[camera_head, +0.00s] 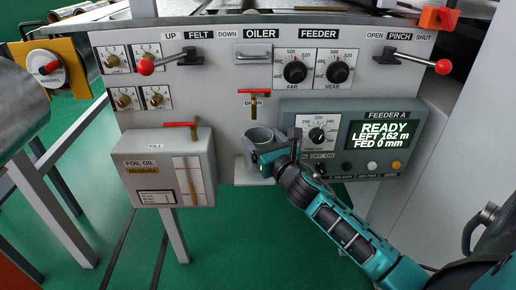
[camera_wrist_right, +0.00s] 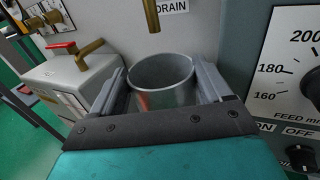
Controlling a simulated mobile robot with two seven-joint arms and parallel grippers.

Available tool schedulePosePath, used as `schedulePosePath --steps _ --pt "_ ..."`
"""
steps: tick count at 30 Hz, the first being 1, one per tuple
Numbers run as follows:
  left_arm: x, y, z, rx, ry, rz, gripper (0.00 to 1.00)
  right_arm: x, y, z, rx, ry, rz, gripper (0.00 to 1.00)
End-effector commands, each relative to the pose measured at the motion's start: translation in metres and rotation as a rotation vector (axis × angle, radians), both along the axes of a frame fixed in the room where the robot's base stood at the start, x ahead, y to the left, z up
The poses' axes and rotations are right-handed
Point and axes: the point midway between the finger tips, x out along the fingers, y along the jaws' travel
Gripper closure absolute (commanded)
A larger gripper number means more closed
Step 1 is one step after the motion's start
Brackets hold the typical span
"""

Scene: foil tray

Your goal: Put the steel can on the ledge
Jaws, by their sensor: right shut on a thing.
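The steel can (camera_head: 258,138) is an open-topped grey cylinder, upright under the drain tap (camera_head: 254,101) on the machine front. My right gripper (camera_head: 271,145) is shut on the can. In the right wrist view the can (camera_wrist_right: 161,78) sits between the two fingers, its mouth facing up and its inside looking empty. The pale ledge (camera_head: 241,168) juts from the panel just below the can, partly hidden by the gripper. I cannot tell whether the can's base touches it. My left gripper is not in view.
The foil oil box (camera_head: 140,184) with a red-handled fill tap (camera_head: 183,125) stands left of the ledge. The Feeder A control box (camera_head: 290,112) is close on the right, beside my right wrist. The drain spout (camera_wrist_right: 152,15) hangs just behind and above the can's mouth.

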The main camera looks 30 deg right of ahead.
Motion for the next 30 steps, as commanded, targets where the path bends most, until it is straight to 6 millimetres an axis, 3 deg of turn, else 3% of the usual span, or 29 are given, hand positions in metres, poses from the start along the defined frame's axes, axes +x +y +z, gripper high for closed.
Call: schedulePosePath --steps 3,7,16,27,28,30 --pt "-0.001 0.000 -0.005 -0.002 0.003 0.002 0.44 0.019 -0.003 0.000 0.000 -0.003 0.001 0.83" --pt "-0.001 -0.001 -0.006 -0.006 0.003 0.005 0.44 0.028 -0.004 0.000 -0.001 -0.002 0.001 0.83" --pt "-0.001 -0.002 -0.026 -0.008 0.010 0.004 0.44 0.028 -0.004 -0.036 0.003 0.002 0.001 0.83" --pt "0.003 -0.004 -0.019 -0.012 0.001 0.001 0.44 0.028 -0.004 -0.038 0.000 0.000 0.001 0.83" --pt "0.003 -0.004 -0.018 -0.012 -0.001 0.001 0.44 0.028 -0.004 -0.039 0.000 0.001 0.001 0.21" --pt "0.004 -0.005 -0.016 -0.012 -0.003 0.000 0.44 0.028 -0.004 -0.038 0.000 0.001 0.001 0.14"
